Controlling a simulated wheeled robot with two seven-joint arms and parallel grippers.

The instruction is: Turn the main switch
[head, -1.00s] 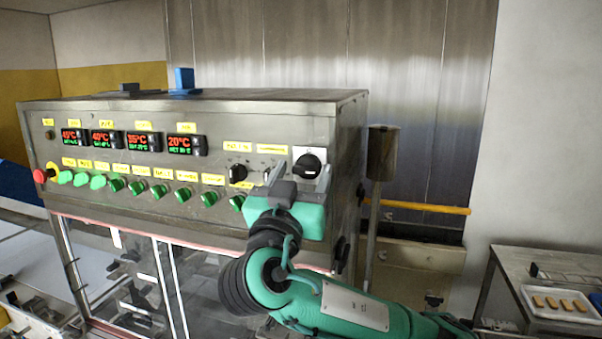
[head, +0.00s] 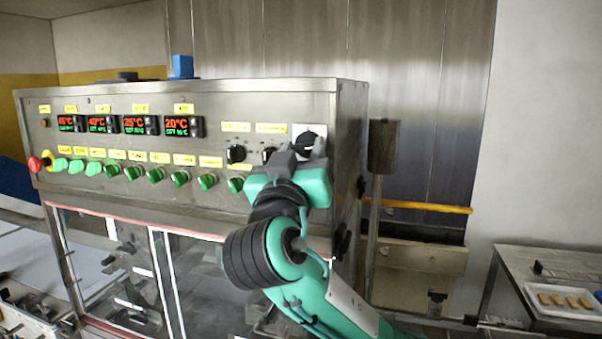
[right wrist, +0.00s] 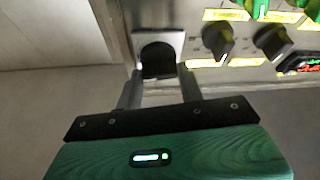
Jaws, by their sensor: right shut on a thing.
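The main switch (head: 306,139) is a large black knob on a white plate (head: 297,128) at the right end of the steel control panel. In the right wrist view the black knob (right wrist: 157,58) sits between my two fingers, its white plate (right wrist: 176,40) showing around it. My right gripper (head: 302,152) is at the knob and shut on it, with the fingers partly hiding it in the head view. The right gripper also shows in the wrist view (right wrist: 158,82). The knob's exact angle is hard to tell. My left gripper is not in view.
Two smaller black knobs (head: 236,154) are left of the switch. A row of green knobs (head: 207,182), a red button (head: 36,164) and temperature displays (head: 183,126) fill the panel. A grey post (head: 383,146) stands to the right. A tray of bars (head: 563,300) lies at right.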

